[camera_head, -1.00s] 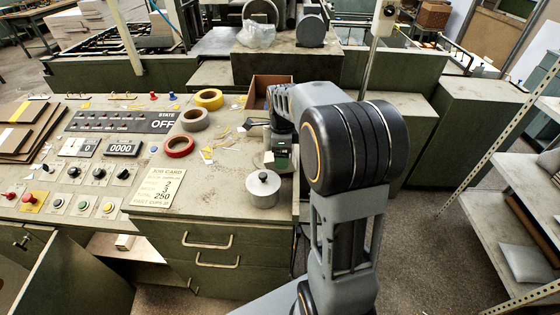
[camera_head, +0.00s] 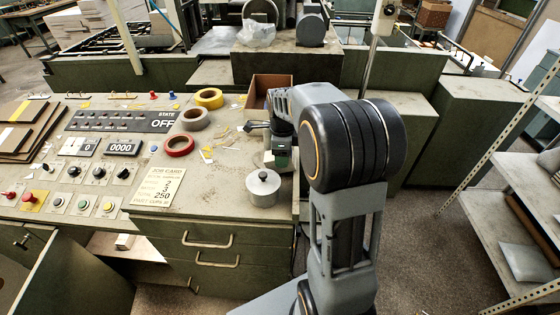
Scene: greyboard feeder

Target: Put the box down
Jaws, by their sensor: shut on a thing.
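An open brown cardboard box (camera_head: 270,80) shows at the back of the console, partly hidden behind my arm. My gripper (camera_head: 250,127) is low at the end of the arm, just in front of the box in the picture. Only a small dark part of it shows. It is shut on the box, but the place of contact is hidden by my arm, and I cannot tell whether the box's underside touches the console.
The console top (camera_head: 225,160) holds yellow (camera_head: 209,98), grey and red (camera_head: 179,146) tape rolls, paper scraps and a lidded metal pot (camera_head: 263,188). A job card (camera_head: 158,187) lies at the front. Shelving (camera_head: 510,215) stands on the right. Some console surface is bare around the pot.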

